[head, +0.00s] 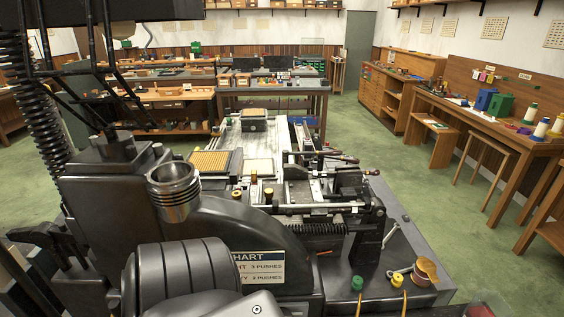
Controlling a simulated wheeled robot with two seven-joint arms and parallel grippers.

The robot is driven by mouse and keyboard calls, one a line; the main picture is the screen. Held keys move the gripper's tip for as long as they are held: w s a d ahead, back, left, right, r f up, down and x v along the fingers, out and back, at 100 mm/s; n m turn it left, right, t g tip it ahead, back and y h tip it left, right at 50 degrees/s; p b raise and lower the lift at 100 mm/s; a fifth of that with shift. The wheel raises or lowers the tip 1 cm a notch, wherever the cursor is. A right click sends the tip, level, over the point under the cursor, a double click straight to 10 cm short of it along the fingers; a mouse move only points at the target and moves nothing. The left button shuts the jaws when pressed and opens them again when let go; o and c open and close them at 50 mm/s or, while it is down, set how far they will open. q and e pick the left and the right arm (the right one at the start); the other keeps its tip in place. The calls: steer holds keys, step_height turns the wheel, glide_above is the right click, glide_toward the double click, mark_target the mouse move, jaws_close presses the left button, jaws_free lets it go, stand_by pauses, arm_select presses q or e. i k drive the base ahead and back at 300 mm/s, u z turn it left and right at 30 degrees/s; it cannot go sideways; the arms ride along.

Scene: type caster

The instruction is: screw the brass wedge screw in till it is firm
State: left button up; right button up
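The type caster (268,222) fills the middle and front of the head view, a dark grey machine with a pale bed behind. Small brass-coloured pieces stand on it, one upright piece (268,194) near the middle and one knob (236,195) to its left. I cannot tell which, if either, is the brass wedge screw, or how deep any screw sits. Neither of my grippers can be made out in this view.
A metal ringed cup (173,190) rises at the left, beside a coiled spring (34,105). Green (357,283) and yellow (397,281) knobs and a copper-coloured spool (426,270) sit front right. Green floor (440,205) is open at right.

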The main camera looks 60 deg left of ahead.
mark_target(269, 193)
steer(key=u, duration=0.45)
steer(key=i, duration=0.65)
steer(key=u, duration=0.75)
